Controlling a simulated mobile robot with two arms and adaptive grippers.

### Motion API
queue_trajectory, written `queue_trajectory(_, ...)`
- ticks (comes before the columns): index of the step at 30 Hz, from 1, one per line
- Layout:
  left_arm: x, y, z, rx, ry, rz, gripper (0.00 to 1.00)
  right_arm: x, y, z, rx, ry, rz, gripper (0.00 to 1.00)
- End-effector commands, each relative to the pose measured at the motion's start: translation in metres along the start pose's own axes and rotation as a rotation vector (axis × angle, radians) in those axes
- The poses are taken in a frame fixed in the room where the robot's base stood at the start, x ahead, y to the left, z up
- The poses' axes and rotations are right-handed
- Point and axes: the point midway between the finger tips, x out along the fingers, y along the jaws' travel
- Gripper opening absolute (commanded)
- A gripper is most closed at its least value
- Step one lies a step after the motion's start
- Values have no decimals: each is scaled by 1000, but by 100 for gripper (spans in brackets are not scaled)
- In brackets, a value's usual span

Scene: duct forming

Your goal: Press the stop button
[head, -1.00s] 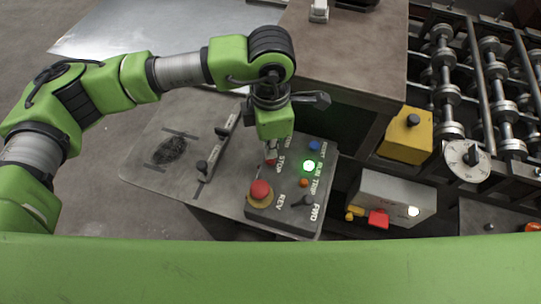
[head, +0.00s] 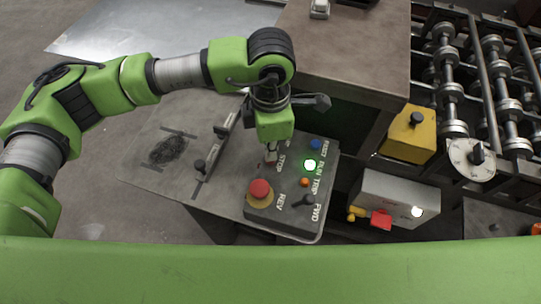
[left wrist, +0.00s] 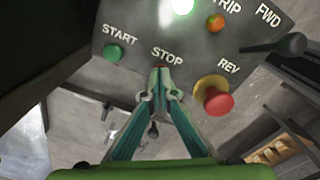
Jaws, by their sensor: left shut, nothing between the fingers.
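The dark grey control panel (head: 291,218) stands on a table below my left arm. It has a STOP label, a START label, a red mushroom button (head: 260,189) on a yellow ring, and a lit green lamp (head: 310,165). My left gripper (head: 271,156) is shut and empty, pointing down at the panel beside the STOP label. In the left wrist view its fingertips (left wrist: 160,82) meet just below that label. A small dark red stop button (left wrist: 160,66) shows at the tips, mostly hidden. I cannot tell whether they touch it. The green start button (left wrist: 113,53) is to the left.
A black lever (head: 303,201) stands by the FWD and REV labels. A metal bar with black knobs (head: 215,148) lies left of the panel. A yellow box (head: 409,136) and a grey box with a red button (head: 381,219) are to the right, before roller racks.

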Motion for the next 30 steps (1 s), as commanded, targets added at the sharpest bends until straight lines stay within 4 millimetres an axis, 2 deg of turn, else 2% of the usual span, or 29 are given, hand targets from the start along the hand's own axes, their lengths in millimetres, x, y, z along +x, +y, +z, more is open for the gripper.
queue_trajectory(14, 6, 0, 0, 0, 0, 0, 0, 7, -2, 0, 1, 1, -2, 40)
queue_trajectory(30, -35, 0, 0, 1, -1, 1, 0, -6, -1, -1, 0, 0, -2, 40)
